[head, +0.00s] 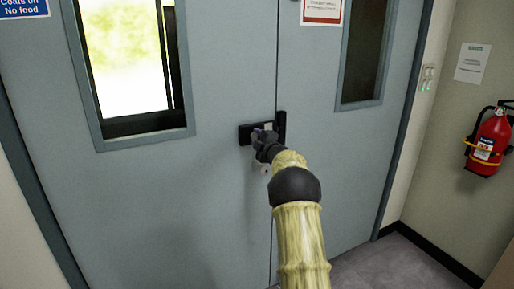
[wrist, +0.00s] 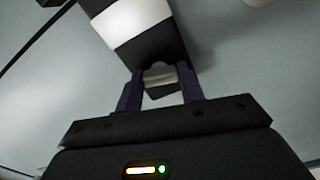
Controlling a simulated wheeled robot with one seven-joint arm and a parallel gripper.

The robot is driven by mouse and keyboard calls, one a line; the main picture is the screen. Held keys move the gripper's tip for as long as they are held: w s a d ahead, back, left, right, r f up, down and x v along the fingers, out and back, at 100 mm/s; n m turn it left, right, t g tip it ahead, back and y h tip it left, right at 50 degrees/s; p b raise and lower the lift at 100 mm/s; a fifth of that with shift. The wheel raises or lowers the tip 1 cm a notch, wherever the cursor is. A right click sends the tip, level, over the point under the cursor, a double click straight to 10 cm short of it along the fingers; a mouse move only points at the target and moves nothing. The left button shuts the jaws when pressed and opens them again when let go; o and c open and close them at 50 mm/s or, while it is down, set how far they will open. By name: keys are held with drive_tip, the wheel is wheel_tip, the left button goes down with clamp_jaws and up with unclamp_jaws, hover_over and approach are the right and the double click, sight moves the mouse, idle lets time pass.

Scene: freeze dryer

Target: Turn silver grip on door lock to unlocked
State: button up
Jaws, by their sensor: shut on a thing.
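The door lock (head: 245,134) is a black box on the left door leaf, close to the seam between the two leaves. In the wrist view the lock (wrist: 155,45) is black with a white band and sits tilted in the picture. The silver grip (wrist: 160,76) shows at the lock's near end. My gripper (wrist: 160,92) is shut on the silver grip, one dark finger on each side of it. In the head view my gripper (head: 264,138) covers part of the lock and hides the grip.
The grey double doors (head: 200,190) are closed and have windows (head: 130,70). A red fire extinguisher (head: 489,142) hangs on the right wall. Grey floor (head: 400,265) is clear at the lower right.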

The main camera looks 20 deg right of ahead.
drive_tip(key=shift+f+n+b, duration=0.2)
drive_tip(key=shift+n+b, duration=0.8)
drive_tip(key=shift+n, duration=0.3)
drive_tip(key=o, duration=1)
drive_tip(key=shift+r, duration=0.15)
drive_tip(key=shift+s, duration=0.1)
drive_tip(key=s+b, duration=0.2)
drive_tip(key=s, duration=1.5)
drive_tip(key=shift+d, duration=0.2)
drive_tip(key=shift+s, duration=0.1)
